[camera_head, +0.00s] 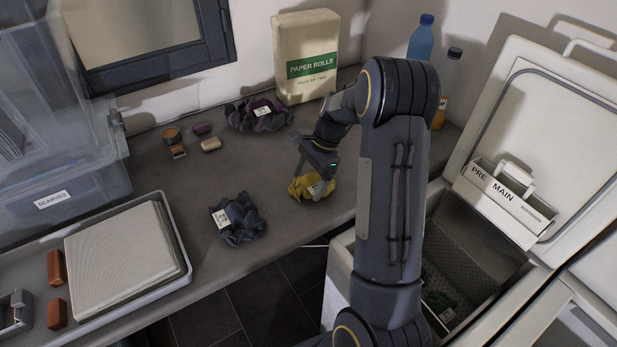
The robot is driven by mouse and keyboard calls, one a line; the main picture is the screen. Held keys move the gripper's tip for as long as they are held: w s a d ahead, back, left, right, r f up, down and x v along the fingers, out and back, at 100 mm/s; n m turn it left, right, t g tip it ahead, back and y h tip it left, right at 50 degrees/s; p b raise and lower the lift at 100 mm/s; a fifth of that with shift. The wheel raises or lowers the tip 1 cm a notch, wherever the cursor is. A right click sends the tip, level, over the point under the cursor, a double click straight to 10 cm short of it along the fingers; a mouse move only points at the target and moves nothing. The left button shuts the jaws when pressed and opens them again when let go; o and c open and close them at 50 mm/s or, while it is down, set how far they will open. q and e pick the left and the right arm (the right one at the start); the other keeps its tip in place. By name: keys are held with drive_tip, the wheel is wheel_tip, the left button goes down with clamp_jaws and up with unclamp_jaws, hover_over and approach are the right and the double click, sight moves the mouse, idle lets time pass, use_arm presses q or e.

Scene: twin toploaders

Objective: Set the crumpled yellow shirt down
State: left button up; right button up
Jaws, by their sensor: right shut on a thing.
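The gripper and wrist hide part of the shirt, and the fingertips are hard to make out. My left gripper is not in view.
A dark blue crumpled cloth (238,219) lies left of the shirt and a purple one (258,114) behind it. Paper rolls (305,60) stand at the back. A tray (180,262) is at left. The open toploader (465,235) is at right, beyond my arm.

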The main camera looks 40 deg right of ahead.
drive_tip(key=o, duration=0.9)
drive_tip(key=shift+f, duration=0.1)
